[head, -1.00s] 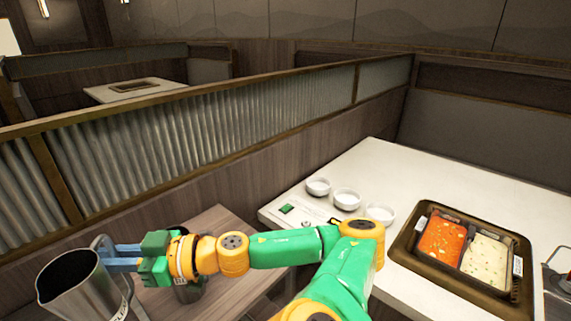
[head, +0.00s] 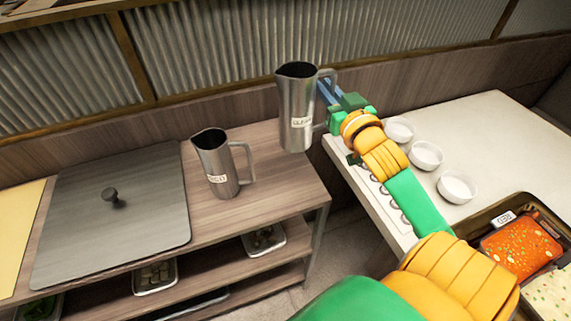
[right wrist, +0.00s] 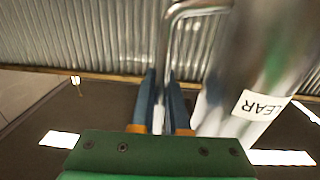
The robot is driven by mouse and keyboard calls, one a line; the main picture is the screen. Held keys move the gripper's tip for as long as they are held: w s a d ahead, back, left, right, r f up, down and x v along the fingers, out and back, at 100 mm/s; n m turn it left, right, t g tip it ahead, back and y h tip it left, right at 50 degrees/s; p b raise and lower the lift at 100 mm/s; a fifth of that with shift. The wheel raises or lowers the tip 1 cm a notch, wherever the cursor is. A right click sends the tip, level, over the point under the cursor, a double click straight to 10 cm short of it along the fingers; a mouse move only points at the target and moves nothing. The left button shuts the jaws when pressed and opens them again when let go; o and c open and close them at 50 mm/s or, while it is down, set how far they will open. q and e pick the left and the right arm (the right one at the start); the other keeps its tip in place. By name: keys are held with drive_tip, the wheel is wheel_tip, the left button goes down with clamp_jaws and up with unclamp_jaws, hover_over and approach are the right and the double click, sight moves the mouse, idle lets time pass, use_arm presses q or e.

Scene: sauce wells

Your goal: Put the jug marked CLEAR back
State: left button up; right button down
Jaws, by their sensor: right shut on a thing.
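The steel jug marked CLEAR (head: 295,112) hangs upright at the back right end of the wooden side shelf (head: 285,185). My right gripper (head: 326,92) is shut on its handle from the right. The right wrist view shows the fingers (right wrist: 163,105) on the handle (right wrist: 165,50) and the jug's label (right wrist: 262,105) reading "LEAR", part of it out of sight. Whether the jug's base touches the shelf I cannot tell. A second steel jug (head: 212,160), with a label too small to read surely, stands on the shelf to the left. My left gripper is not in view.
A grey lid or board with a knob (head: 115,235) covers the shelf's left part. The white table (head: 480,130) at right holds white bowls (head: 426,155) and a tray (head: 480,222) of red and pale sauce. A corrugated partition (head: 220,60) runs behind.

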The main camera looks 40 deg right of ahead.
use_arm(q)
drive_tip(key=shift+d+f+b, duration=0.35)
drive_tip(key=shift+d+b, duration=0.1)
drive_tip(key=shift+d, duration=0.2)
use_arm(e)
drive_tip(key=w+a+f, duration=0.1)
drive_tip(key=w+f, duration=0.1)
drive_tip(key=f, duration=0.4)
drive_tip(key=w+a+f, duration=0.1)
drive_tip(key=w+f, duration=0.1)
drive_tip(key=f, duration=0.4)
drive_tip(key=shift+a+f+n+y, duration=0.3)
drive_tip(key=shift+f, duration=0.05)
drive_tip(key=shift+f, duration=0.2)
drive_tip(key=c, duration=0.9)
unclamp_jaws()
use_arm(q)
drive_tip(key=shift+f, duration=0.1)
use_arm(e)
drive_tip(key=shift+r, duration=0.1)
